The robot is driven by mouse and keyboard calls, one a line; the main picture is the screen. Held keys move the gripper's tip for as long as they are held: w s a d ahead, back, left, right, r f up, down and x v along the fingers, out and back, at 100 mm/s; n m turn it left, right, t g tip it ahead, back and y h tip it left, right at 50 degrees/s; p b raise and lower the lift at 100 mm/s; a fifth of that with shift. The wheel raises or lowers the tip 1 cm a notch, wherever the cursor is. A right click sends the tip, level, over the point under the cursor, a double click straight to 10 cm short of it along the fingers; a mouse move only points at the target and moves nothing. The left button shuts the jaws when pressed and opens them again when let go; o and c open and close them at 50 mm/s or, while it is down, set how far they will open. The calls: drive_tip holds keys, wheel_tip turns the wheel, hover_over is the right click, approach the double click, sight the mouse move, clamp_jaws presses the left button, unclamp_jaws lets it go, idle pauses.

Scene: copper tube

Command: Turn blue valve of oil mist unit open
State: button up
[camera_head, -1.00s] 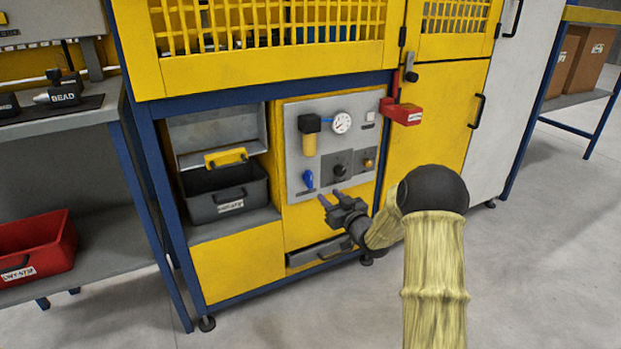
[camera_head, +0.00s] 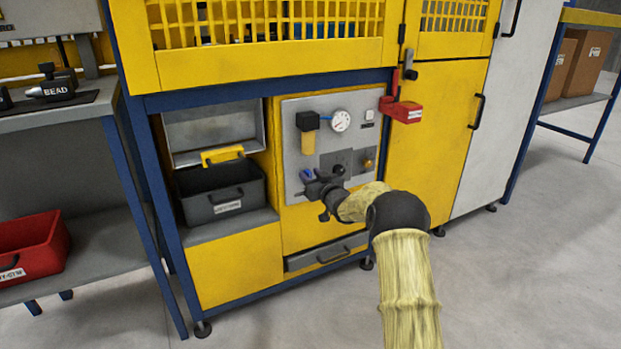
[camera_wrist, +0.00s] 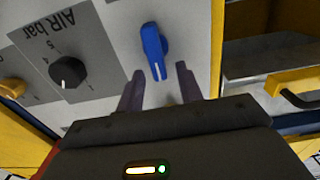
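The blue valve handle (camera_wrist: 154,50) is on the grey panel, in the upper middle of the wrist view. In the head view the blue valve (camera_head: 307,175) shows just above my gripper, partly covered by it. My gripper (camera_wrist: 160,84) is open, with its two dark fingers apart below the handle in the wrist view. The handle's lower end lies close to the gap between the fingertips; I cannot tell whether they touch it. The grey panel (camera_head: 292,140) also carries a filter bowl (camera_head: 308,145) and a gauge (camera_head: 341,121).
A black knob (camera_wrist: 67,73) marked AIR bar and a brass knob (camera_wrist: 12,88) sit beside the valve. A dark bin (camera_head: 195,208) with a yellow-handled lid stands left of the panel. A red lock box (camera_head: 406,112) juts out at upper right. The floor at right is clear.

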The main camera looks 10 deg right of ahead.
sight(297, 179)
drive_tip(key=shift+w+a, duration=0.2)
drive_tip(key=shift+w, duration=0.35)
clamp_jaws()
drive_tip(key=shift+n, duration=0.4)
drive_tip(key=f+n+b, duration=0.1)
drive_tip(key=n+b, duration=0.1)
drive_tip(key=n, duration=0.3)
drive_tip(key=a+f+n+b, duration=0.1)
drive_tip(key=n+b, duration=0.1)
drive_tip(key=n, duration=0.4)
drive_tip(key=a+f+n+b, duration=0.1)
drive_tip(key=n+b, duration=0.1)
drive_tip(key=n, duration=0.4)
drive_tip(key=shift+s+a+b, duration=0.25)
drive_tip(key=shift+s+b, duration=0.05)
drive_tip(key=shift+s, duration=0.1)
